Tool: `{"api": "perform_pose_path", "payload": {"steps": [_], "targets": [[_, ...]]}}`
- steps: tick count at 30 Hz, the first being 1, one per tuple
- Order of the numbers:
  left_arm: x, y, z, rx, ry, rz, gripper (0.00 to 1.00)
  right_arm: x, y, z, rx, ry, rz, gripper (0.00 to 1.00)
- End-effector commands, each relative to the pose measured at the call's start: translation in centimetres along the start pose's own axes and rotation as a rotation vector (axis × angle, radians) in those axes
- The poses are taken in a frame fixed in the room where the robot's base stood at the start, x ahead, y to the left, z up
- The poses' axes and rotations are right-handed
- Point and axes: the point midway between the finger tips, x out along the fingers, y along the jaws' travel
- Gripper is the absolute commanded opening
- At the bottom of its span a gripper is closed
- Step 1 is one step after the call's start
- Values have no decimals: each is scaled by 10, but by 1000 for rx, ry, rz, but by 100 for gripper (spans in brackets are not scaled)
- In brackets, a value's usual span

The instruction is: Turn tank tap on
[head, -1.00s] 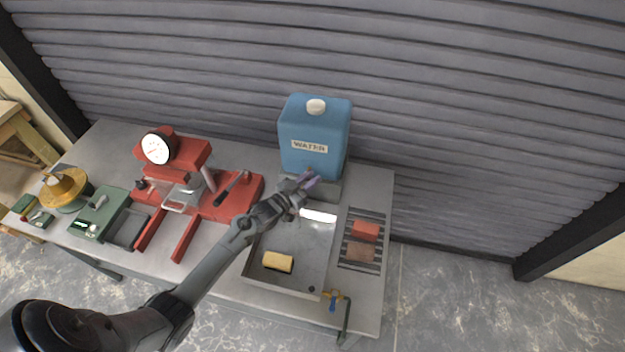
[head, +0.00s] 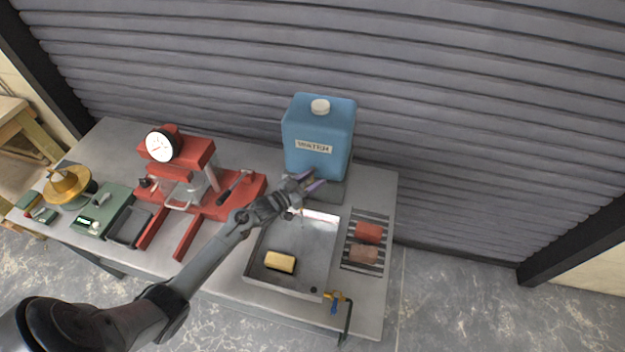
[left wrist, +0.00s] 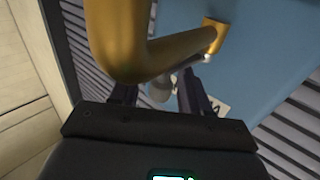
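The blue water tank (head: 318,135) stands at the back of the bench, behind the metal sink (head: 316,240). My left gripper (head: 308,185) is at the tank's lower front, with its fingers apart. In the left wrist view a brass tap pipe (left wrist: 120,40) crosses close in front of the camera, and a brass fitting (left wrist: 213,35) meets the blue tank wall. A grey lever-like part (left wrist: 160,88) shows between the dark fingers (left wrist: 158,95). I cannot tell whether the fingers touch it. In the head view the gripper mostly hides the tap. My right gripper is out of view.
A yellow sponge (head: 280,261) lies in the sink. Two bricks, one red (head: 368,232) and one brownish (head: 363,253), lie on the rack at right. A brass valve with blue handle (head: 335,298) is at the sink's front. A red press (head: 195,170) stands left.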

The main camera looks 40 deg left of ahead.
Motion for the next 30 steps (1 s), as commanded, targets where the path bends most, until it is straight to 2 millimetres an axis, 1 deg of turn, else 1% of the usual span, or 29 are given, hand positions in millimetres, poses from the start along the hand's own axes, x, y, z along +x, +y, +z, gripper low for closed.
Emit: {"api": "perform_pose_path", "payload": {"steps": [5,8,11,21,24,27,30], "targets": [[-2,0,0,0,0,0,46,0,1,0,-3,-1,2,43],[-8,0,1,0,-1,0,46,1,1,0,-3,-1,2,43],[-18,0,2,1,-1,-1,46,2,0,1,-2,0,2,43],[-74,0,2,1,-2,0,46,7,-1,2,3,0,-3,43],[-87,0,2,0,-2,1,46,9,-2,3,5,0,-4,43],[-98,0,1,0,-2,0,46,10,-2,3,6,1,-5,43],[-104,0,0,1,0,0,46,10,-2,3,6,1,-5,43]]}}
